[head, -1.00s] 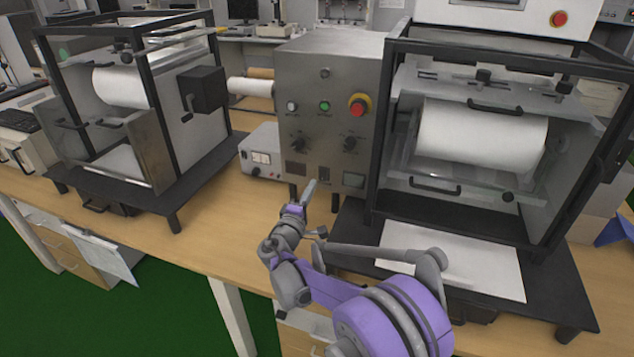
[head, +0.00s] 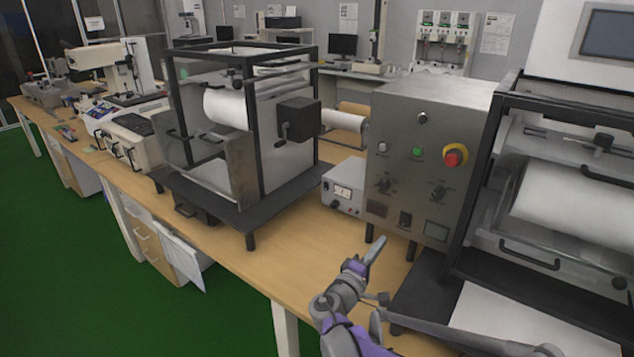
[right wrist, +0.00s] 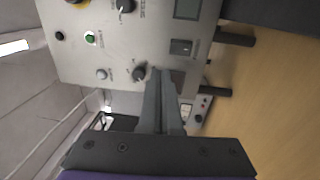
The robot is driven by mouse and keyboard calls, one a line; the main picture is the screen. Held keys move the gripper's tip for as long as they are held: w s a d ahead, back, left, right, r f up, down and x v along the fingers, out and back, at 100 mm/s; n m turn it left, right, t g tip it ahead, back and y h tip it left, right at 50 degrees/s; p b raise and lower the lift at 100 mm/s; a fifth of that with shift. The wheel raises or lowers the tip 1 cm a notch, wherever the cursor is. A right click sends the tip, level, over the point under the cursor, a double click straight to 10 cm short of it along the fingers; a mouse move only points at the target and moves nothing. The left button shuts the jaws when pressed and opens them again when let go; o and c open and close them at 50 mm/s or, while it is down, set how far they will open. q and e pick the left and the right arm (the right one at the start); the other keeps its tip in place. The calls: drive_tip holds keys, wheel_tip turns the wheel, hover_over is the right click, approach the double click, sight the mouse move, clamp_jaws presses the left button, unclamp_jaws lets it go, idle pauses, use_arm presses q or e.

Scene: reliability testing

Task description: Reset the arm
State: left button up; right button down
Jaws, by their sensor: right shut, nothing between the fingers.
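My right arm rises from the bottom of the head view, grey and purple. Its gripper (head: 375,248) is shut and empty, in front of the lower part of a grey metal control box (head: 398,130). In the right wrist view the closed fingers (right wrist: 161,85) point toward the box's panel (right wrist: 110,50), near a black knob. Whether the fingertips touch the panel cannot be told. My left gripper is not in view.
A framed machine with a white roll (head: 228,108) stands left of the box. Another framed machine (head: 560,200) stands close on the right. A small meter unit (head: 342,188) sits beside the box. Bare wooden bench top (head: 290,262) lies in front.

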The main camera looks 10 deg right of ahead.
drive_tip(key=s+m+g+y+p, duration=0.5)
drive_tip(key=s+g+y+p, duration=0.1)
drive_tip(key=s, duration=1.1)
drive_tip(key=s+a+f+m+g+y+p, duration=0.1)
drive_tip(key=s+a+f+m+y+p, duration=0.2)
drive_tip(key=s+a+y, duration=0.5)
drive_tip(key=s+a+p, duration=0.1)
drive_tip(key=s+a, duration=0.3)
drive_tip(key=s, duration=0.2)
drive_tip(key=shift+s+a+y, duration=0.15)
drive_tip(key=shift+a+y, duration=0.05)
drive_tip(key=shift+y, duration=0.2)
drive_tip(key=shift+d+f, duration=0.1)
